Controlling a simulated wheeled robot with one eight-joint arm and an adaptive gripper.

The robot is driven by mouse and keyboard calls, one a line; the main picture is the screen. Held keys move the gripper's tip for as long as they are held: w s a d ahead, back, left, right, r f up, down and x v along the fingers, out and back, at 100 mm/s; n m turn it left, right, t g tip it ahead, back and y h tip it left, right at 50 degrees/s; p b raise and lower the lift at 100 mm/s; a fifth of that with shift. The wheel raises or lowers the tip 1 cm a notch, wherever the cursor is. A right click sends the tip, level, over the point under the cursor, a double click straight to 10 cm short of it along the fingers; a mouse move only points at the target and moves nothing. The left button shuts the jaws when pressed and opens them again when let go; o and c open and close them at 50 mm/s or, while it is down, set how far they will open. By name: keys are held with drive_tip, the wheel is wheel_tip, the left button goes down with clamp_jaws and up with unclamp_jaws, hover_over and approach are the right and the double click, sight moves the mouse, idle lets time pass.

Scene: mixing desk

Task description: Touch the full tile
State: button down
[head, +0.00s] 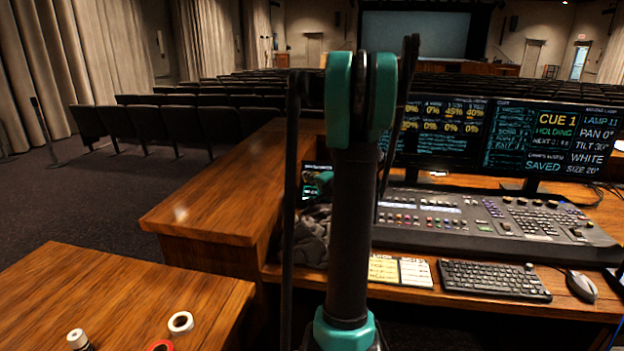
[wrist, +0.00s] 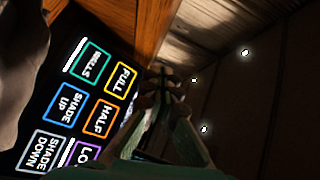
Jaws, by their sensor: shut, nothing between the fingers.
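A dark touch panel fills the left of the wrist view, tilted in the picture, with lit outlined tiles. The full tile (wrist: 120,78) has a yellow outline and is at the panel's upper right. The half tile (wrist: 103,117), outlined orange, lies below it. My gripper (wrist: 163,74) is shut and empty, its fingertips just right of the full tile in the picture; a gap shows between them there, but the depth is unclear. In the head view a small part of the panel (head: 309,190) shows behind my arm; most of it is hidden.
Tiles for wells (wrist: 90,66), shade up (wrist: 69,103) and shade down (wrist: 40,151) are close by. A grey crumpled thing (head: 313,237) lies by the panel. The mixing console (head: 480,222), monitors, keyboard (head: 494,279) and mouse (head: 581,286) are to the right.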

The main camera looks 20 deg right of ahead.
drive_tip(key=shift+w+d+f, duration=0.65)
drive_tip(key=shift+w+d, duration=0.05)
drive_tip(key=shift+w, duration=0.35)
drive_tip(key=shift+w+d+f, duration=0.65)
drive_tip(key=shift+w+f, duration=0.05)
drive_tip(key=shift+w, duration=0.3)
drive_tip(key=shift+w+d+f, duration=0.65)
drive_tip(key=shift+w+d, duration=0.05)
drive_tip(key=shift+w, duration=0.35)
drive_tip(key=shift+w+d+f, duration=0.2)
drive_tip(key=shift+w, duration=0.1)
drive_tip(key=shift+w+d+f, duration=0.1)
drive_tip(key=shift+w+d, duration=0.05)
drive_tip(key=shift+w, duration=0.1)
drive_tip(key=shift+s, duration=0.1)
drive_tip(key=shift+s+a+r, duration=0.3)
drive_tip(key=shift+s+a, duration=0.05)
drive_tip(key=shift+s, duration=0.1)
drive_tip(key=s+a+r, duration=0.1)
drive_tip(key=s, duration=0.1)
drive_tip(key=s+a+r, duration=0.1)
drive_tip(key=shift+s+a+r, duration=0.2)
drive_tip(key=shift+s, duration=0.15)
idle(0.5)
